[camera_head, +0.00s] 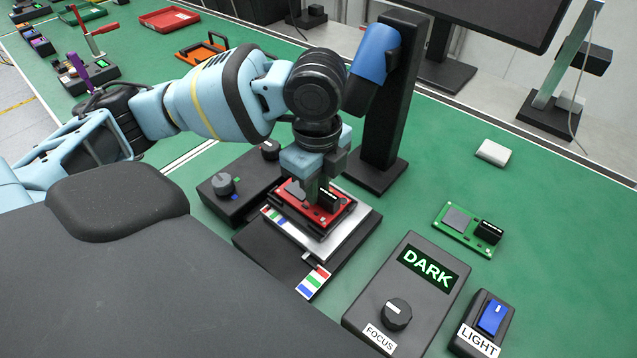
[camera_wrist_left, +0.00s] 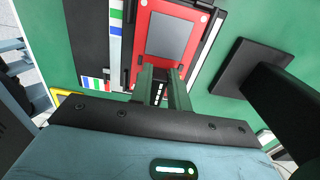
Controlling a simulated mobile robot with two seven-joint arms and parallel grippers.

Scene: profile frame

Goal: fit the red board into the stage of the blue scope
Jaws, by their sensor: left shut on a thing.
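The red board (camera_head: 335,215) lies at the stage (camera_head: 352,232) of the blue scope (camera_head: 375,55), a black post with a blue head. My left gripper (camera_head: 318,198) points down at the board and is shut on it at its black block. In the left wrist view the red board (camera_wrist_left: 188,22) shows its grey square, with the fingers of my left gripper (camera_wrist_left: 165,95) at its near end. The board looks flat within the stage's dark frame; whether it is fully seated I cannot tell. My right gripper is not in view.
A control box (camera_head: 408,290) reading DARK stands in front, with a blue LIGHT switch box (camera_head: 483,322) beside it. A green board (camera_head: 468,230) and a white block (camera_head: 493,152) lie to the right. A dark knob box (camera_head: 240,187) is left of the stage.

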